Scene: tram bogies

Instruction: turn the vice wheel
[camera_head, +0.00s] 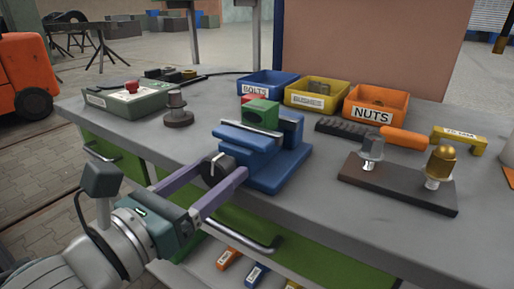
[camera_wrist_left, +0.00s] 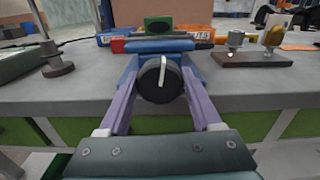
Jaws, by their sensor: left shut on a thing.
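The blue vice (camera_head: 265,150) stands at the front edge of the grey workbench, with a green block (camera_head: 260,113) and a red piece (camera_head: 252,98) at its jaws. Its black wheel (camera_head: 217,169) faces the front and carries a pale bar; it also shows in the left wrist view (camera_wrist_left: 150,82), with the bar near upright. My left gripper (camera_head: 226,172) has its two purple fingers on either side of the wheel and is shut on it. In the left wrist view the fingers (camera_wrist_left: 158,88) flank the wheel left and right. My right gripper is not in view.
Blue (camera_head: 268,84), yellow (camera_head: 317,95) and orange (camera_head: 376,105) bins stand behind the vice. A dark plate (camera_head: 398,184) with two bolts lies to the right. A green control box (camera_head: 130,102) and a round stand (camera_head: 177,112) are to the left. A drawer handle runs below the bench edge.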

